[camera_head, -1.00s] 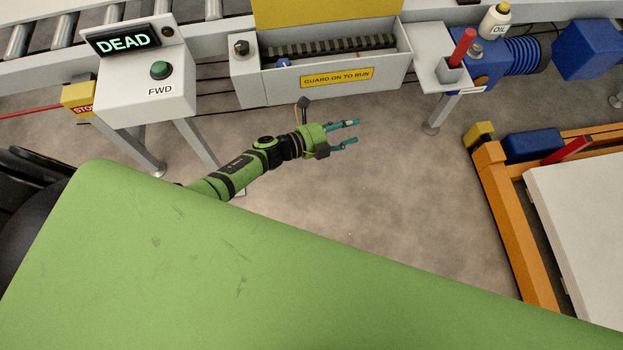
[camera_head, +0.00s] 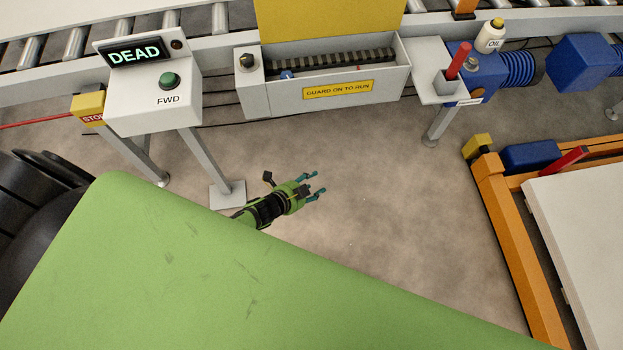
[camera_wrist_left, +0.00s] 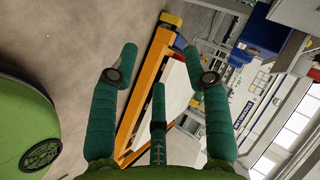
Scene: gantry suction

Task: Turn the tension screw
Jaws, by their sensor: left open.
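My left gripper (camera_head: 317,182) is open and empty above the bare floor, below and apart from the grey drive box (camera_head: 338,95). Its spread fingers also show in the left wrist view (camera_wrist_left: 160,62), with nothing between them. The yellow guard (camera_head: 330,22) stands raised behind the box, showing a dark toothed chain or belt (camera_head: 335,58). A small blue part (camera_head: 287,75) sits inside at the left, and a dark round knob (camera_head: 247,62) is on the box's left end. I cannot tell which part is the tension screw. My right gripper is out of view.
A control stand (camera_head: 155,92) with a green button and a "DEAD" display is at left. A red-handled tool (camera_head: 459,62) stands in a holder near an oil bottle (camera_head: 491,36) and blue motor (camera_head: 508,70). An orange frame (camera_head: 505,220) is at right. Floor between is clear.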

